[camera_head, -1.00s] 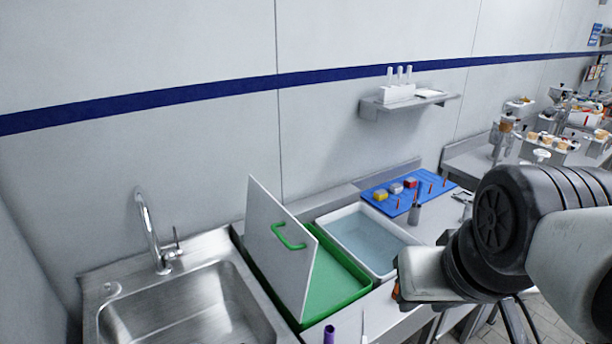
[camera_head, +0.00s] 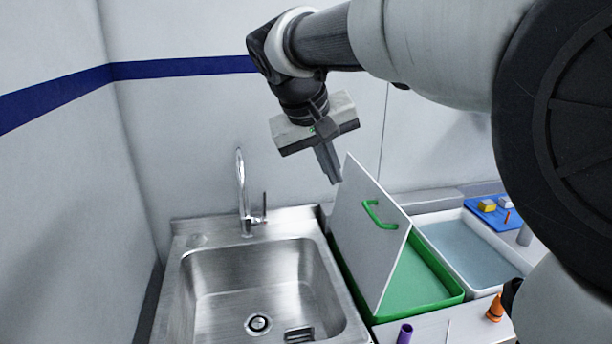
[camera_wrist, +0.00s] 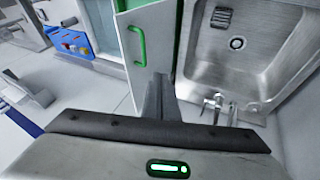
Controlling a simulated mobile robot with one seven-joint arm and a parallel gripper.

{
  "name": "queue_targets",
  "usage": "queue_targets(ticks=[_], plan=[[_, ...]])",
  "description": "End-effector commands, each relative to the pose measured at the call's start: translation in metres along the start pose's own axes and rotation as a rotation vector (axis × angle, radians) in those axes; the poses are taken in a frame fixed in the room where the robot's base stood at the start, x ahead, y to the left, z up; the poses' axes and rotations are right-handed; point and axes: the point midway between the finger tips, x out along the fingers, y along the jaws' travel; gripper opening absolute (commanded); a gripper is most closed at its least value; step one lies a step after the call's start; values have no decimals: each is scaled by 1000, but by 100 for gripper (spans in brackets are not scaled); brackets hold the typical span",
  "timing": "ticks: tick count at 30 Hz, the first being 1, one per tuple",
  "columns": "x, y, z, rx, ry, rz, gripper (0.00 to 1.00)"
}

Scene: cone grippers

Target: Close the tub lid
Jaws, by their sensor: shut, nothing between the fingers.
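The green tub (camera_head: 425,285) stands on the counter just right of the sink. Its white lid (camera_head: 363,235) is tilted up steeply, open, with a green handle (camera_head: 378,214) on the face toward the right. My gripper (camera_head: 335,180) is shut and empty, pointing down close to the lid's upper left edge; I cannot tell if it touches. In the wrist view my gripper (camera_wrist: 158,80) shows in front of the lid (camera_wrist: 150,50) and its green handle (camera_wrist: 137,45), between the handle and the sink.
A steel sink (camera_head: 255,285) with a tall faucet (camera_head: 243,195) lies left of the tub. A white tub of water (camera_head: 470,250) and a blue tray (camera_head: 490,212) stand right. A purple item (camera_head: 404,333) and an orange cone-like item (camera_head: 495,308) stand at the front.

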Motion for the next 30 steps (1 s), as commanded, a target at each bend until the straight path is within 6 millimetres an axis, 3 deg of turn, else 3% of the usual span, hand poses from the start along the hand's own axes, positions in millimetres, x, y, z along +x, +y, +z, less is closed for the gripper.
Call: queue_targets(ticks=[5, 16, 22, 30], plan=[[24, 1, 1, 1, -6, 1, 0], [102, 1, 2, 1, -6, 0, 0], [118, 23, 5, 2, -3, 0, 0], [124, 30, 6, 1, -1, -1, 0]])
